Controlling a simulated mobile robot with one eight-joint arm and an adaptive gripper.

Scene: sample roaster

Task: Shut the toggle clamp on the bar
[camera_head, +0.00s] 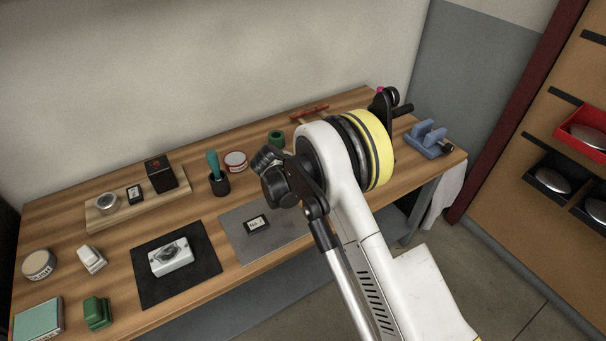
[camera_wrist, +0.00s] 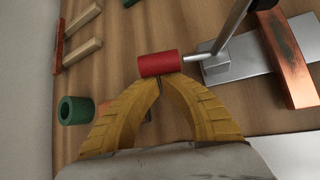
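In the wrist view, the toggle clamp's red handle grip (camera_wrist: 158,64) lies just beyond my fingertips. A thin metal rod joins it to the clamp's grey metal base (camera_wrist: 217,66). A steel lever (camera_wrist: 232,24) rises from the base toward the top edge. The copper-coloured bar (camera_wrist: 287,58) lies across a grey plate to the right of the clamp. My gripper's yellow fingers (camera_wrist: 159,80) arch inward and their tips meet just below the red grip, with nothing seen between them. I cannot tell whether they touch the grip. In the head view my arm hides the clamp and bar.
A green ring (camera_wrist: 76,110) stands left of my fingers; it also shows in the head view (camera_head: 277,138). A rack with wooden pegs (camera_wrist: 82,36) is at the upper left. A blue holder (camera_head: 427,140) stands at the table's right end. Several small items fill the left side.

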